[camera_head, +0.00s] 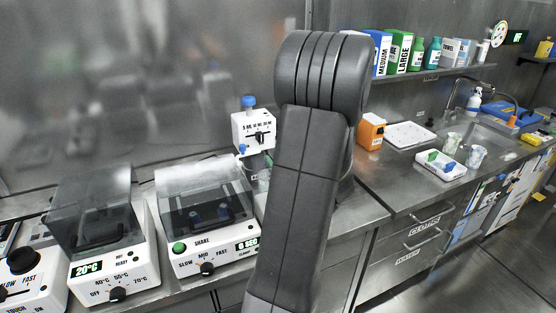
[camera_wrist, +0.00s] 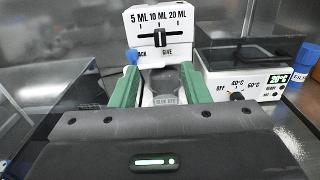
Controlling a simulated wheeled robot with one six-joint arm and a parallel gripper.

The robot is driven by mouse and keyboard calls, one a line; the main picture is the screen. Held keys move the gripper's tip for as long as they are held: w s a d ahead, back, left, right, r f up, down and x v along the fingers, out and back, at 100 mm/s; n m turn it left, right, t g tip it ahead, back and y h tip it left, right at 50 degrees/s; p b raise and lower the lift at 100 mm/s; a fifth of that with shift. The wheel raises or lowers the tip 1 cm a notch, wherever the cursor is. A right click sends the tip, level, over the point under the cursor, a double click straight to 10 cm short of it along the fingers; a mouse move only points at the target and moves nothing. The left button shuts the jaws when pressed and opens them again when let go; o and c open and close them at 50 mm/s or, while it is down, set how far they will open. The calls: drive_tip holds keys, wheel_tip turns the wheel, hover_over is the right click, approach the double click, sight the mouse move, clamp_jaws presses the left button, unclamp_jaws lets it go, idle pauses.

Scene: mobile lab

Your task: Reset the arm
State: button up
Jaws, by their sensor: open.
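My arm stands upright in the middle of the head view and hides my gripper there. In the wrist view my gripper (camera_wrist: 160,90) has its two green fingers apart, one to each side of a clear vessel (camera_wrist: 164,86). A label, hard to read, shows low on the vessel. I cannot tell whether the fingers touch it. The dispenser also shows in the head view (camera_head: 247,128), left of my arm.
A dark-lidded heater (camera_wrist: 240,88) stands right of the dispenser in the wrist view. In the head view, a shaker (camera_head: 207,250) and a 20°C heater (camera_head: 110,255) stand left of my arm. Bottles and boxes line the shelf.

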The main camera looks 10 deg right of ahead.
sight(260, 138)
drive_tip(key=p+x, duration=0.2)
drive_tip(key=x, duration=1.1)
drive_tip(key=shift+w+a+p, duration=0.1)
drive_tip(key=shift+p, duration=0.3)
drive_tip(key=shift+w+a, duration=0.2)
drive_tip(key=shift+w, duration=0.1)
drive_tip(key=shift+s+a, duration=0.25)
drive_tip(key=shift+a, duration=0.25)
